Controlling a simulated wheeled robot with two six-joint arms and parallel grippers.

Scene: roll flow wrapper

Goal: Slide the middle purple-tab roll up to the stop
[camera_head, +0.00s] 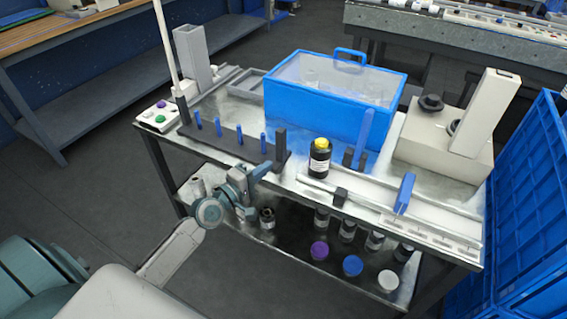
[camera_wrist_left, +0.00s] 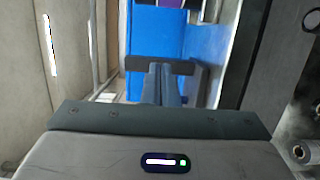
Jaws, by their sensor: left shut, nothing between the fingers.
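A purple round-topped piece (camera_head: 319,250) is on the lower shelf of the cart, leftmost in a row with a blue one (camera_head: 352,265) and a white one (camera_head: 388,280). I cannot tell whether it is the task's roll. A small purple patch (camera_wrist_left: 170,3) shows at the top of the left wrist view, cut off. A black block (camera_head: 340,196) and a blue upright plate (camera_head: 404,193) sit on the rail at the cart's front right; I cannot tell which is the stop. My left gripper (camera_head: 262,170) is shut and empty at the cart's front edge; its fingers show in the left wrist view (camera_wrist_left: 168,85).
A blue lidded box (camera_head: 335,118) stands at the back of the cart top. A dark bar with blue pegs (camera_head: 217,143) lies at the front left. A yellow-capped bottle (camera_head: 319,160) stands near the middle. Blue crates (camera_head: 530,175) close off the right side.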

